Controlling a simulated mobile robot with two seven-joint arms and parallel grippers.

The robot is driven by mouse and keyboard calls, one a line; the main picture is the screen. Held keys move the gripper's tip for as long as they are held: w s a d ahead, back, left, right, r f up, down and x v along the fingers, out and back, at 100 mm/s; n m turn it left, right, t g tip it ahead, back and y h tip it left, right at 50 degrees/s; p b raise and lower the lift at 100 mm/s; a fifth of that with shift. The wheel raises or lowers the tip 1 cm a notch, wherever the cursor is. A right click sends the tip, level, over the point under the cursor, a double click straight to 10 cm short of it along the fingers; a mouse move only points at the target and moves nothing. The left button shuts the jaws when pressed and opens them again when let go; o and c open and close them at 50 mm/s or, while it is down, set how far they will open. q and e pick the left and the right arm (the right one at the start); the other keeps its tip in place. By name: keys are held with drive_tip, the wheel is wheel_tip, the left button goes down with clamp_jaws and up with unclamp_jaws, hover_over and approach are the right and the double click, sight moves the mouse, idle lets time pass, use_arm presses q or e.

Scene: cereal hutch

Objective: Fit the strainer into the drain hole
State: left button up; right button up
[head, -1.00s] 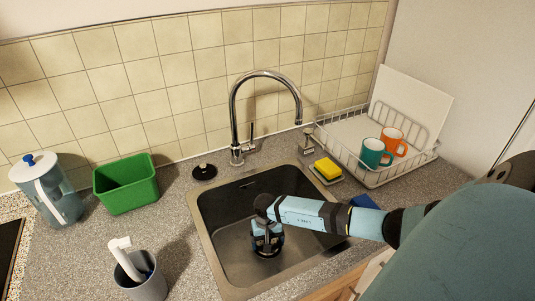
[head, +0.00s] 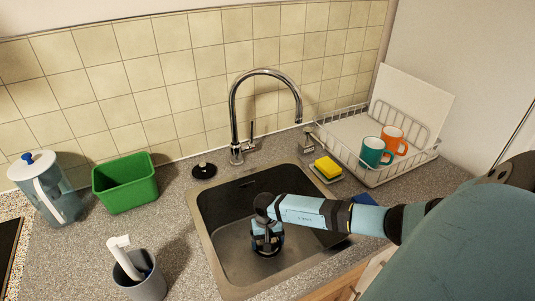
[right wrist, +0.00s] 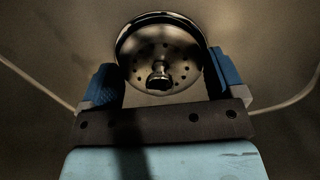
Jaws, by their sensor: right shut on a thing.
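The strainer (right wrist: 165,65), a round metal disc with small holes and a centre knob, sits between the two blue fingertips in the right wrist view. My right gripper (head: 267,245) points down inside the sink basin (head: 225,230) and is shut on the strainer, with a finger at either side of it. A dark crescent and a shiny curved rim (right wrist: 150,17) show at the strainer's far edge, perhaps the drain hole. I cannot tell whether the strainer is seated. In the head view the gripper hides the strainer and drain. My left gripper is not in view.
The tap (head: 235,110) arches behind the basin. A black disc (head: 204,171) lies left of it. A sponge (head: 327,168) and dish rack (head: 375,180) with mugs stand right. A green tub (head: 127,190), a jug (head: 50,195) and a grey cup (head: 145,284) stand left.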

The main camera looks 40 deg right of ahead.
drive_tip(key=shift+f+b, duration=0.35)
drive_tip(key=shift+b, duration=0.2)
idle(0.9)
drive_tip(key=o, duration=0.7)
drive_tip(key=shift+c, duration=0.2)
wheel_tip(320, 180, up, 14)
drive_tip(key=w+d+b, duration=0.1)
drive_tip(key=shift+w+f, duration=0.15)
drive_tip(key=shift+w, duration=0.25)
